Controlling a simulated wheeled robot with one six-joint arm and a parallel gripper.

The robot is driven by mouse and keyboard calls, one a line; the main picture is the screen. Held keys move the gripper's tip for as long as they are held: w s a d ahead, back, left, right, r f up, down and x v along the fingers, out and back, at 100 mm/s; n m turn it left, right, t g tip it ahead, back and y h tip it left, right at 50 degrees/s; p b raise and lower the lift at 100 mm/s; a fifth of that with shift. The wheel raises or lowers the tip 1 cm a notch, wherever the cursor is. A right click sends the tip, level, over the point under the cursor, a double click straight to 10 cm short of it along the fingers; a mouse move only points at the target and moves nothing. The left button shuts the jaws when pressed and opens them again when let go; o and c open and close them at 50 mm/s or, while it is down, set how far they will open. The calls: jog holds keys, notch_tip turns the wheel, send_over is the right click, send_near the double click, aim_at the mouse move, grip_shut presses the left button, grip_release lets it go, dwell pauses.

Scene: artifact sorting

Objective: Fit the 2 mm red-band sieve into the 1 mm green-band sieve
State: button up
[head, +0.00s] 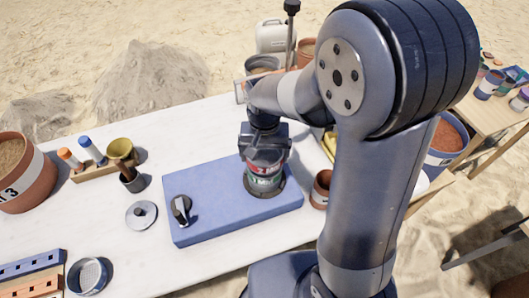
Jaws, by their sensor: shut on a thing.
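The red-band sieve (264,167), marked with a 2, is upright under my gripper (264,150). My gripper points down and is shut on the red-band sieve near its top. The green-band sieve (263,183) is directly below, on a dark round base on the blue block (220,217). The two bands line up closely, one above the other. I cannot tell from this view whether the red-band sieve is fully seated in the green-band sieve or only touching its rim. My fingers partly hide the upper sieve.
A black knob (181,209) stands on the block's left part. A small terracotta pot (321,188) is close on the right. The white table (80,225) has clear room at left.

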aim_at(264, 159)
jog(key=shift+f+b, duration=0.8)
jog(key=shift+f, duration=0.2)
jog(key=o, duration=0.7)
jog(key=shift+r, duration=0.1)
jog(key=shift+o, duration=0.2)
notch_tip(264, 159, up, 11)
notch_tip(264, 159, down, 11)
jog(key=shift+f, duration=0.15)
jog(key=shift+r+p, duration=0.4)
jog(key=shift+r, duration=0.1)
